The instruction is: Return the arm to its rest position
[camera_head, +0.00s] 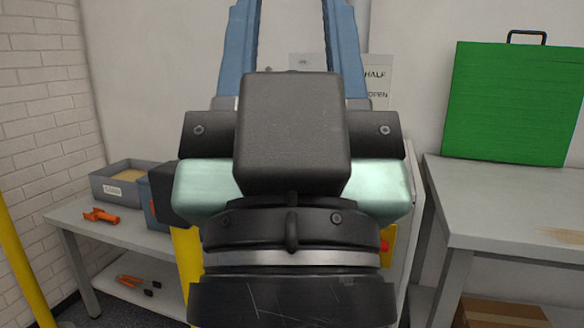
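My gripper (292,35) fills the middle of the head view, close to the camera and pointing up. Its dark body and pale green wrist part face me. Two blue fingers stand wide apart at the top, with wall visible between them. The gripper is open, and nothing shows between the visible parts of the fingers. The fingertips are cut off by the top edge. My arm hides much of the middle of the scene, including most of something yellow with a red part behind it.
A left bench (75,216) holds a grey bin (122,184) and an orange tool (101,216). Orange-handled pliers (135,285) lie on its lower shelf. At right, a grey table (480,205) bears a green case (510,105); a cardboard box (500,314) sits below. A yellow post (22,265) stands far left.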

